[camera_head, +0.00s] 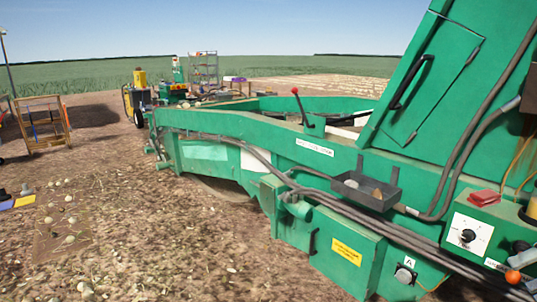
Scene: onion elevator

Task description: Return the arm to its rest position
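Neither of my grippers shows in the head view, and I see no part of my arms that I can be sure of. The green onion elevator (225,122) fills the middle and right of the view. A control panel with a black knob (468,235) is on its near side at the lower right. A red-handled lever (301,108) stands up from its top edge. A small dark tray (366,192) is fixed to its side and holds a few small items.
Bare soil with scattered onions (70,240) lies at the left. A wheeled machine with a yellow top (140,95) and a shelf rack (204,70) stand behind. Hoses (330,200) run along the elevator's side. The left foreground is mostly open.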

